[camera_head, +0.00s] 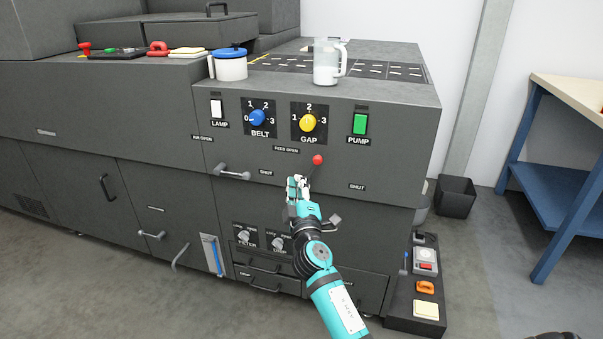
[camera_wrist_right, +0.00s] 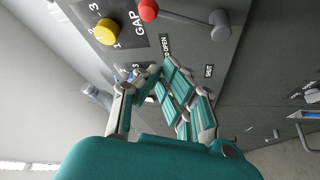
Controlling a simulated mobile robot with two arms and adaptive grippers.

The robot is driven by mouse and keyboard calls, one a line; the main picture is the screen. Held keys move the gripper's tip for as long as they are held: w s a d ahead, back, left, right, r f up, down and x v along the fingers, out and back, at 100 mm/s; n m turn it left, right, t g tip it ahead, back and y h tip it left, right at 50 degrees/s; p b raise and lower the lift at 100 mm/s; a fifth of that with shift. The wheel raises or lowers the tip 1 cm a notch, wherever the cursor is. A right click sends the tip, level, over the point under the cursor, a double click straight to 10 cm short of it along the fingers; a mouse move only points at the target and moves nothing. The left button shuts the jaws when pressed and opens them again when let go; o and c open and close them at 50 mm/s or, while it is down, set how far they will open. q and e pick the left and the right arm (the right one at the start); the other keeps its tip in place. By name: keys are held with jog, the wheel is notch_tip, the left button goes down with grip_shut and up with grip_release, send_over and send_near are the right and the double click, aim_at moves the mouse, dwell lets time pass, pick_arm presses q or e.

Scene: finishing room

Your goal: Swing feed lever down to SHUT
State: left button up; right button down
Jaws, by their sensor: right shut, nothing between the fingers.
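The feed lever has a red ball knob (camera_head: 318,160) on a grey arm, which rises from its pivot on the machine's dark front panel. The knob points up, leaning slightly right, near the FEED OPEN label (camera_head: 286,149). A SHUT label (camera_head: 357,187) sits lower right. The knob (camera_wrist_right: 149,10) and its grey arm also show in the right wrist view. My right gripper (camera_head: 297,184) is shut and empty, just left of and below the knob; in the wrist view (camera_wrist_right: 163,72) its fingers are apart from the knob. The lever's pivot is partly hidden behind the gripper in the head view. My left gripper is out of view.
Above the lever are a yellow GAP dial (camera_head: 307,123), a blue BELT dial (camera_head: 257,117) and a green PUMP switch (camera_head: 360,123). A grey lever (camera_head: 232,173) is to the left. A clear jug (camera_head: 326,65) stands on top. A blue-framed bench (camera_head: 560,195) is at right.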

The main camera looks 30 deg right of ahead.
aim_at(311, 171)
jog(key=b+x, duration=0.1)
jog(key=x, duration=0.8)
jog(key=shift+w+r, duration=0.1)
jog(key=s, duration=0.1)
jog(key=s+d+f, duration=0.1)
jog(key=s, duration=0.1)
jog(key=shift+d+f, duration=0.4)
jog(key=shift+s, duration=0.1)
dwell(0.4)
